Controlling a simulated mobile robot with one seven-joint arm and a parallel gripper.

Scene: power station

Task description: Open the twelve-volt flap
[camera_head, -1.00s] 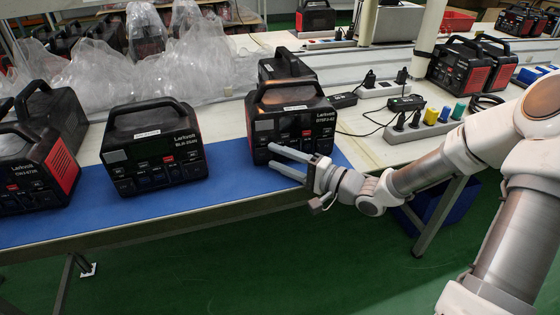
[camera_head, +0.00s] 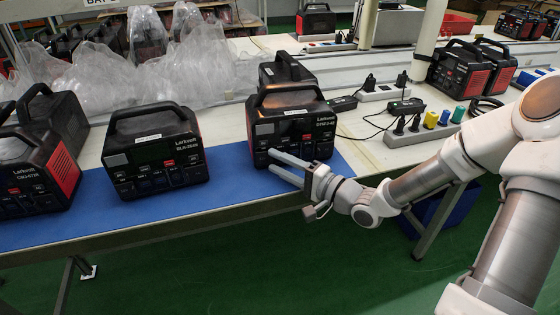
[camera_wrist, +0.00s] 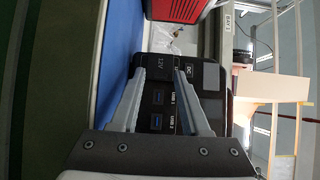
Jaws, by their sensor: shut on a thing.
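The black Larkvolt power station (camera_head: 292,128) stands on the blue mat, with its front panel facing me. In the wrist view, the panel is turned sideways. The twelve-volt flap (camera_wrist: 158,60), marked "12V", shows between my fingertips, with USB ports below it in that view. My gripper (camera_head: 271,160) reaches the lower left of the front from the right; it also shows in the wrist view (camera_wrist: 160,73). Its two fingers straddle the flap and are shut on it. The flap looks closed or nearly so; the contact at the tips is small and partly hidden.
A second power station (camera_head: 152,160) stands to the left, with another (camera_head: 35,175) farther left. One more (camera_head: 284,70) stands behind mine. A power strip (camera_head: 425,132) with plugs lies to the right. The blue mat's front strip (camera_head: 225,185) is clear.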

